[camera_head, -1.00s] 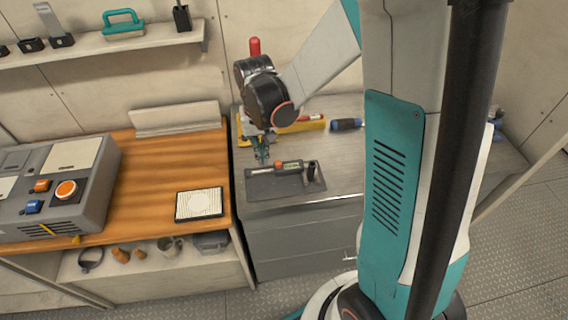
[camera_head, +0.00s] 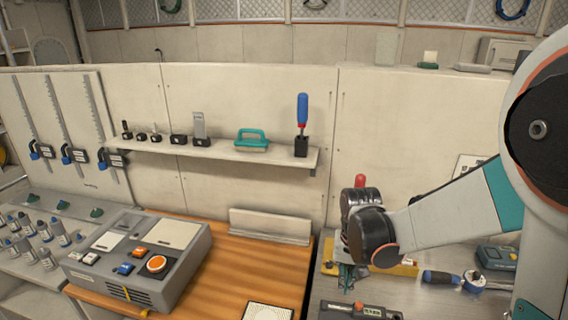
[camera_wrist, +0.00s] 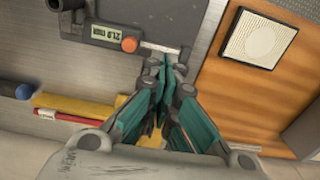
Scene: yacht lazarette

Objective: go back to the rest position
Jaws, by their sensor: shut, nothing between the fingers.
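My gripper (camera_wrist: 165,75) is shut and empty in the wrist view, its teal fingers together. In the head view my gripper (camera_head: 346,278) points down over the grey bench at the lower right, partly hidden behind my dark wrist. Below it lies a dark grey device (camera_wrist: 125,20) with a small display reading and an orange knob. The device also shows at the bottom edge of the head view (camera_head: 362,310). In the wrist view the fingertips overlap the device's edge; I cannot tell whether they touch it.
A yellow tool (camera_head: 405,270), a blue-handled screwdriver (camera_head: 440,277) and a teal-grey tool (camera_head: 497,256) lie on the grey bench. A control box (camera_head: 140,258) stands on the wooden bench to the left. A wall shelf (camera_head: 220,153) holds several tools, including a blue-handled one (camera_head: 302,120).

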